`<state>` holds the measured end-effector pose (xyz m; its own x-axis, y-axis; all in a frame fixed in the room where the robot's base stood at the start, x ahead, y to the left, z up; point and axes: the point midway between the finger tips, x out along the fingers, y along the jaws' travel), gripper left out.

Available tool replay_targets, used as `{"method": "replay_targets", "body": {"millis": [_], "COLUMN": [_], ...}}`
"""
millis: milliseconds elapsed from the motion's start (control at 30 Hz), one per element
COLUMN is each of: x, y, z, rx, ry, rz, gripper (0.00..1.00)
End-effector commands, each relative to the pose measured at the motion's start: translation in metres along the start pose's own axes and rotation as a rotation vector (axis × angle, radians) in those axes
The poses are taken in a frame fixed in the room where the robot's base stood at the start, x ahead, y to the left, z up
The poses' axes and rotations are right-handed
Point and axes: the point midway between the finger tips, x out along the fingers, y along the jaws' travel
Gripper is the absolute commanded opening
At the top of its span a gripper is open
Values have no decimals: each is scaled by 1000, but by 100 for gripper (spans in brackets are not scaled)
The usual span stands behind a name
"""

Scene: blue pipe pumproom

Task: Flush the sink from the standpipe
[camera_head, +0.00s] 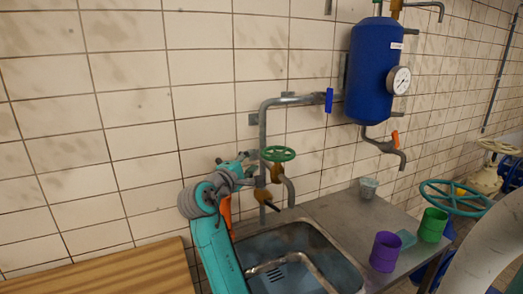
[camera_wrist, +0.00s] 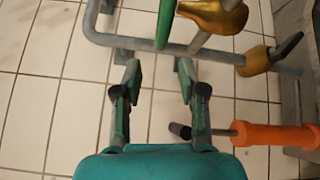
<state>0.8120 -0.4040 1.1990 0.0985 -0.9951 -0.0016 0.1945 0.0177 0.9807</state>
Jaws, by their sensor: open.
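The standpipe (camera_head: 263,135) is a grey wall pipe that bends down behind the sink. It carries a green handwheel (camera_head: 278,153), brass fittings (camera_head: 265,194) and a curved spout (camera_head: 290,190). The metal sink (camera_head: 335,245) is below it. My gripper (camera_head: 248,165) is open and empty just left of the handwheel. In the wrist view my gripper (camera_wrist: 159,82) has its fingers spread before the tiled wall, with the green rim (camera_wrist: 166,22) ahead and apart from them. An orange handle (camera_wrist: 270,135) lies right of the fingers; it also shows in the head view (camera_head: 227,218).
A blue tank (camera_head: 372,70) with a gauge (camera_head: 398,80) hangs on the wall. A grey cup (camera_head: 368,188), purple cup (camera_head: 385,252) and green cup (camera_head: 433,225) stand on the steel counter (camera_head: 330,208). A wooden top (camera_head: 110,272) is at left.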

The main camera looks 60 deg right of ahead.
Motion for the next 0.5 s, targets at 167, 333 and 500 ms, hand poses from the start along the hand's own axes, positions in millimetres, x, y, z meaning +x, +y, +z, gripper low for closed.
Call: {"method": "replay_targets", "body": {"millis": [167, 333, 500], "x": [31, 61, 83], "y": [0, 0, 0], "z": [1, 0, 0], "rx": [-1, 0, 0], "ry": [-2, -1, 0], "rz": [-1, -1, 0], "gripper": [41, 41, 41]}}
